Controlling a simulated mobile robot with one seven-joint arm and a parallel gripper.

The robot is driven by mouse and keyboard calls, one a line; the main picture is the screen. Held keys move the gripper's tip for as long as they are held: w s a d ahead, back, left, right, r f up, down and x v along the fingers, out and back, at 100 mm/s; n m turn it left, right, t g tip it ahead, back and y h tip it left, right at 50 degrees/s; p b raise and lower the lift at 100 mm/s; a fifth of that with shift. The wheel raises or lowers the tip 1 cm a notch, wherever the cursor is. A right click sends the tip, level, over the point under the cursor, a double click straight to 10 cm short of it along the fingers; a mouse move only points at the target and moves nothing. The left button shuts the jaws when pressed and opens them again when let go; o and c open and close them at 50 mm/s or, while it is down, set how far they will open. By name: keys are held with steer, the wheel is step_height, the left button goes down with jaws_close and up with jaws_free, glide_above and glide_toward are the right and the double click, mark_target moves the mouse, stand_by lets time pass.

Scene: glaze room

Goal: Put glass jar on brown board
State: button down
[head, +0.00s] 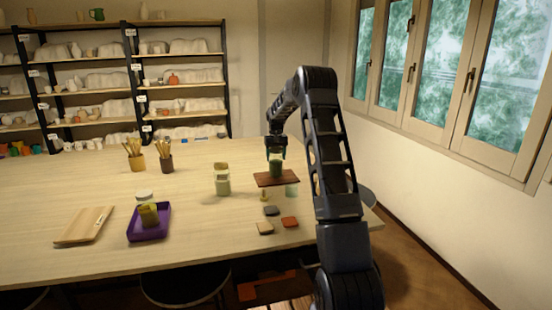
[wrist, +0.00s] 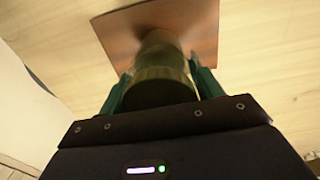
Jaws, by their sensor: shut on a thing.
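My gripper (head: 276,155) is shut on a green glass jar (head: 276,169). The jar is upright at the brown board (head: 264,180) in the head view; I cannot tell whether its base touches the board. In the wrist view the jar (wrist: 162,75) sits between the two fingers (wrist: 160,85), with the brown board (wrist: 120,30) behind its far end.
Left of the board stands another jar (head: 222,184). A purple tray (head: 150,232), a wooden board (head: 84,226) and two brush pots (head: 166,162) are further left. Windows line the right wall.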

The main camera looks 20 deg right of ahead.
steer(key=shift+f, duration=0.2)
steer(key=shift+f, duration=0.15)
steer(key=shift+c, duration=1.4)
jaws_free()
